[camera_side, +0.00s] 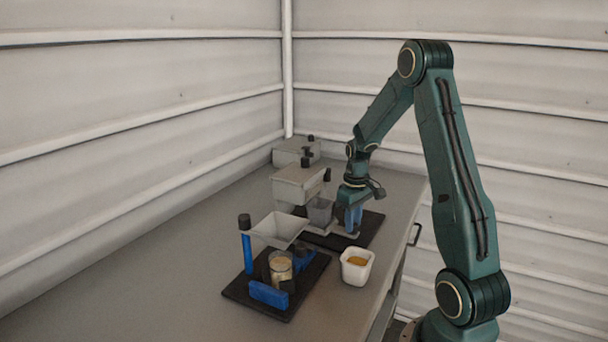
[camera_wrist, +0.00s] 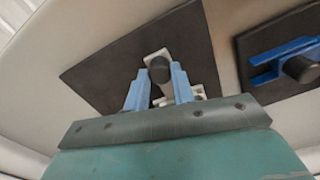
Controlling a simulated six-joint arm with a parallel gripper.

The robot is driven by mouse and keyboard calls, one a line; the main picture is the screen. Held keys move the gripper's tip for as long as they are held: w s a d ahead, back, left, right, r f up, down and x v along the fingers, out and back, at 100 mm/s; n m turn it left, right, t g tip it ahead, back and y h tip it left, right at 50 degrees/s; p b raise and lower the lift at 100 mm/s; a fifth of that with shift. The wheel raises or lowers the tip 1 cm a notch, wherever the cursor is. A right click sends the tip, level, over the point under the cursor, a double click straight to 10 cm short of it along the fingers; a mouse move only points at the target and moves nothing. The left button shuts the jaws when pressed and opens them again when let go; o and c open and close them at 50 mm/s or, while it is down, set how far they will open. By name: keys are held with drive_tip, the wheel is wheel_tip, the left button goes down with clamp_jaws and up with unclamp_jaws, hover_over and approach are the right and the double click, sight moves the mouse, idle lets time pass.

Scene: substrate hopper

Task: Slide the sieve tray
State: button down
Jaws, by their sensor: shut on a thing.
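My gripper (camera_side: 350,220) points down over a dark mat at the right of the bench. In the wrist view its two blue fingers (camera_wrist: 159,88) are shut on a dark round knob (camera_wrist: 159,69). The knob stands on a light grey plate, which looks like the sieve tray (camera_wrist: 153,55). In the side view a light grey strip of the tray (camera_side: 347,233) shows low beside the fingers. The rest of the tray is hidden by my gripper and a grey bin (camera_side: 320,210) just to its left.
A grey hopper (camera_side: 298,184) stands behind, with another grey box (camera_side: 291,151) farther back. In front, a black mat (camera_side: 237,287) carries a grey funnel (camera_side: 279,229), a jar (camera_side: 280,266) and blue parts. A white cup (camera_side: 356,266) stands near the bench edge. The left bench is clear.

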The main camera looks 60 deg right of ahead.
drive_tip(key=shift+w, duration=1.25)
drive_tip(key=c, duration=1.2)
unclamp_jaws()
drive_tip(key=shift+o, duration=0.2)
drive_tip(key=shift+r, duration=0.1)
wheel_tip(320, 180, up, 14)
